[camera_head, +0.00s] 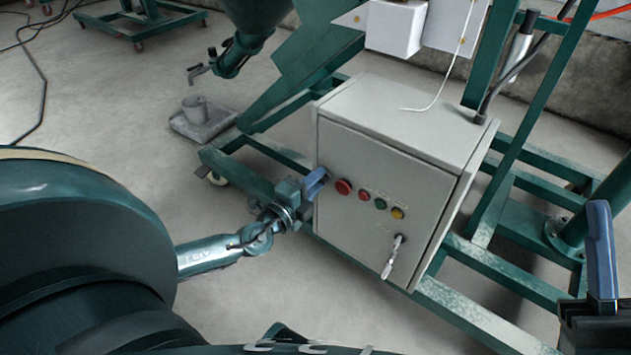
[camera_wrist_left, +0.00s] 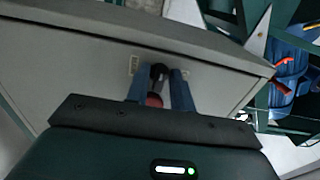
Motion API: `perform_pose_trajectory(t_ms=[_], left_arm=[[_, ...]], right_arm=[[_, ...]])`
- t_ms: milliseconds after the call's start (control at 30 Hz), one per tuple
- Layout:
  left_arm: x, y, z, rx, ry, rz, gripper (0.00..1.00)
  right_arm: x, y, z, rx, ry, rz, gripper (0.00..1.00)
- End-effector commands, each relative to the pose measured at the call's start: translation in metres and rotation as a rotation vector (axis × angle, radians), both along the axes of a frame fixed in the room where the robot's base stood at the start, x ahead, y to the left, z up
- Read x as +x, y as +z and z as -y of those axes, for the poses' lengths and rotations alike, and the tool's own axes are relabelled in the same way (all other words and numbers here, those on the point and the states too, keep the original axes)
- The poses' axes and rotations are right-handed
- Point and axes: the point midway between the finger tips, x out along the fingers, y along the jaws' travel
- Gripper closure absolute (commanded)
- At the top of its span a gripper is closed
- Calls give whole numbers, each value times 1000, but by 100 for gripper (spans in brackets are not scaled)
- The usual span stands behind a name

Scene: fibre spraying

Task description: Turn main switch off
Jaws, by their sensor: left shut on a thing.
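The grey control box (camera_head: 375,205) stands on a green frame, with red, green and yellow buttons on its front. My left gripper (camera_head: 318,182) is at the box's left edge, beside the big red button (camera_head: 344,187). In the left wrist view its blue fingers (camera_wrist_left: 158,87) are closed around a black knob (camera_wrist_left: 158,72) on the box face, which I take to be the main switch. A red part (camera_wrist_left: 154,100) shows between the fingers. The knob is hidden in the head view. My right gripper (camera_head: 600,250) is at the right edge, with one blue finger clearly visible.
Green frame beams (camera_head: 485,320) run under and right of the box. A grey pot on a slab (camera_head: 197,112) stands on the floor behind. Floor left of the box is mostly clear.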

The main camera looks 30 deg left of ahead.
Motion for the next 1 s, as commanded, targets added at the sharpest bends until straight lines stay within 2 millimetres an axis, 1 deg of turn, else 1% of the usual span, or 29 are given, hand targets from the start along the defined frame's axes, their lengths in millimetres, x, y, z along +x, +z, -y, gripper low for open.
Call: perform_pose_trajectory(t_ms=[267,300,400,633,767,867,1000], left_arm=[[-1,-1,0,-2,0,-3,99],[-1,-1,0,-2,0,-3,76],[-1,-1,0,-2,0,-2,68],[-1,0,0,-1,0,-1,67],[-8,-1,-1,0,0,-3,67],[-24,-1,-2,0,-1,-6,67],[-55,-1,-4,2,-2,-8,67]], right_arm=[[0,0,0,0,0,0,64],[0,0,0,0,0,0,64],[0,0,0,0,0,0,64],[0,0,0,0,0,0,64],[0,1,0,0,0,-1,64],[0,2,0,1,1,-6,64],[2,1,0,1,0,-27,64]])
